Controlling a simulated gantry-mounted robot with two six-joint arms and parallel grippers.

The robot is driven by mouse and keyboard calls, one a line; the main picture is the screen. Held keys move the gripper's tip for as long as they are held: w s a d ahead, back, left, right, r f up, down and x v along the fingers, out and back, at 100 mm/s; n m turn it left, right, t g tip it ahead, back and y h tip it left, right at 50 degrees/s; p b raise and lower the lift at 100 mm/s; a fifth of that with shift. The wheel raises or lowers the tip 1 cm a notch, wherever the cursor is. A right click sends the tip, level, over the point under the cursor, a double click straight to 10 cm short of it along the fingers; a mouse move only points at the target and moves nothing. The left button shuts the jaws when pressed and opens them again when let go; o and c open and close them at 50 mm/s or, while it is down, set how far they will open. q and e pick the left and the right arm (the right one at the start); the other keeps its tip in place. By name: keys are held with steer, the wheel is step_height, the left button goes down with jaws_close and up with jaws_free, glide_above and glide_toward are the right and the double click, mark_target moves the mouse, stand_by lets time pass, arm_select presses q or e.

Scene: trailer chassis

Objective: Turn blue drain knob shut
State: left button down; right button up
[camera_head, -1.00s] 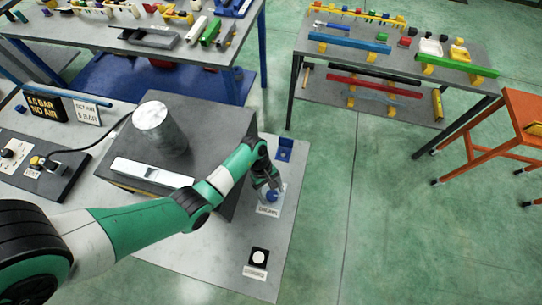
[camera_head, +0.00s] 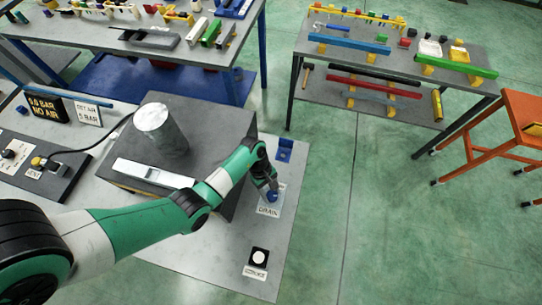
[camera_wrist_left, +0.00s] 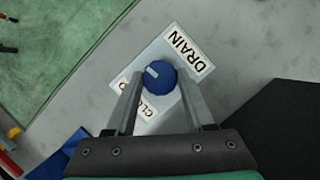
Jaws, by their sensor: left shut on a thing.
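The round blue drain knob (camera_head: 271,197) stands on a white label plate marked DRAIN (camera_head: 268,211) on the grey bench top. The wrist view shows the blue knob (camera_wrist_left: 160,77) from above, with a short pale pointer mark on its upper left part. That mark points to the upper left, away from the DRAIN lettering (camera_wrist_left: 189,50). More lettering, starting "CLO", is partly hidden by a finger. My left gripper (camera_wrist_left: 158,84) reaches down over the knob and is shut on it, a finger on each side. My right gripper is in neither view.
A dark block with a grey cylinder (camera_head: 160,135) stands left of the knob, close to my arm. A blue bracket (camera_head: 285,149) lies behind the knob. A white round button (camera_head: 259,257) sits nearer the front. A black display (camera_head: 44,106) stands at left.

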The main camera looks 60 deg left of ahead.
arm_select(q)
steer(key=n+p, duration=0.1)
steer(key=n+t+p, duration=0.1)
steer(key=n+p, duration=0.2)
steer(key=shift+s+r+t+p, duration=0.2)
steer(key=shift+r+t+p, duration=0.1)
steer(key=n+t+y+p, duration=0.1)
steer(key=n+p, duration=0.2)
steer(key=n, duration=0.1)
steer(key=shift+d, duration=0.1)
steer(key=n+y+p, duration=0.1)
steer(key=n+p, duration=0.1)
steer(key=n+t+p, duration=0.1)
steer(key=n+p, duration=0.1)
steer(key=n, duration=0.1)
steer(key=shift+s+d+f+y, duration=0.1)
steer(key=shift+d+y, duration=0.05)
steer(key=shift+y, duration=0.25)
steer(key=shift+n+t+y+p, duration=0.3)
steer(key=shift+n+p, duration=0.7)
steer(key=shift+p, duration=0.25)
steer(key=shift+f+n, duration=0.2)
steer(key=shift+n, duration=0.2)
steer(key=shift+n+y+p, duration=0.3)
steer(key=shift+r, duration=0.1)
steer(key=shift+c, duration=1.4)
jaws_free()
